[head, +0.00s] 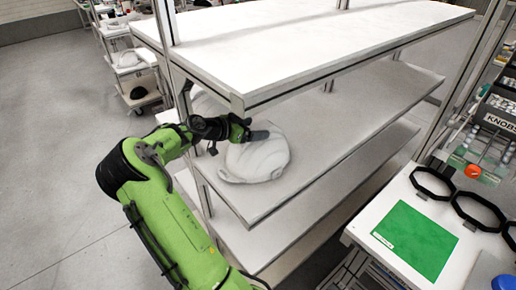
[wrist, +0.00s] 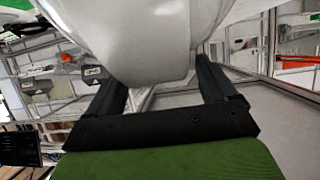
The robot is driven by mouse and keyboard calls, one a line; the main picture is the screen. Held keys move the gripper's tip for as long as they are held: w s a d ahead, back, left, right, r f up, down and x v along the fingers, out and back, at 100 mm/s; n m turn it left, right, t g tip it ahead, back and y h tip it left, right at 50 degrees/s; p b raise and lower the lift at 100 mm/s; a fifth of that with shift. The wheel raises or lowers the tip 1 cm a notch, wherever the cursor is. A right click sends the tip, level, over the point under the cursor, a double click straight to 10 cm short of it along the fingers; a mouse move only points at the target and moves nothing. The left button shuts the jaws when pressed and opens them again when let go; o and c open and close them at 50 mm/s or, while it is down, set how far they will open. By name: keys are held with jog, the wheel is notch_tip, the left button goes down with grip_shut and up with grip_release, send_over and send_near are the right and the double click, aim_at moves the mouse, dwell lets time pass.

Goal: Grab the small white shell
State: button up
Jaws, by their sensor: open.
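A white shell (head: 258,158) lies on the middle shelf board near its left end. My gripper (head: 262,134) is at the shell's upper left side in the head view, overlapping its rim. In the wrist view the smooth white shell (wrist: 140,45) fills the top middle, between and beyond the two dark fingers of my gripper (wrist: 160,82). The fingers are apart, one on each side of the shell. Whether either finger touches it, I cannot tell. Another white shell (head: 208,103) shows partly behind the rack post and my arm; the rest of it is hidden.
The top shelf board (head: 300,40) hangs above the shell and limits room overhead. A metal post (head: 165,30) stands at the rack's left corner. The middle board (head: 350,115) is clear between. A workbench with a green mat (head: 415,243) stands right.

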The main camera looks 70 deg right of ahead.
jog(key=shift+a+r, duration=0.1)
jog(key=shift+a, duration=0.05)
jog(key=c, duration=0.3)
grip_shut()
